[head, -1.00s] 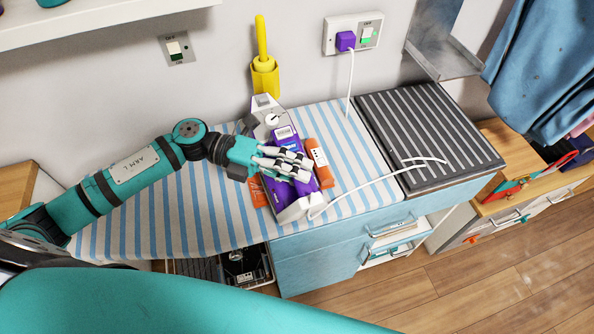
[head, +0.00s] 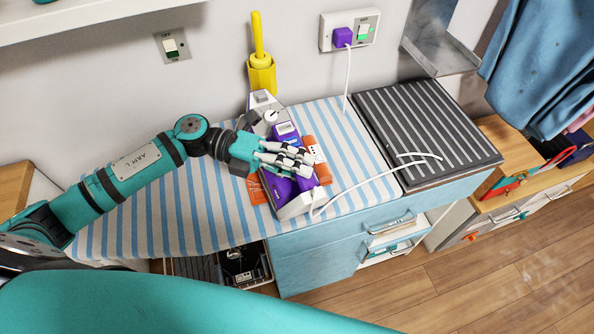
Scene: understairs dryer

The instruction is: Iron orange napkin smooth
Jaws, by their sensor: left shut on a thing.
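A purple and grey iron (head: 287,132) stands on the blue and white striped ironing board (head: 150,222). My left gripper (head: 300,162) is shut on the iron's handle. The orange napkin (head: 258,190) lies under the iron on the board. It shows on the left side of the iron and on the right side, and its middle is hidden beneath the iron. A white cord runs from the iron's near end over the board to the right. My right gripper is not in view.
A grey striped mat (head: 425,130) lies on the counter to the right, with the cord across its edge. A purple plug (head: 342,37) sits in the wall socket. A yellow holder (head: 261,75) stands behind the iron. The board's left part is clear.

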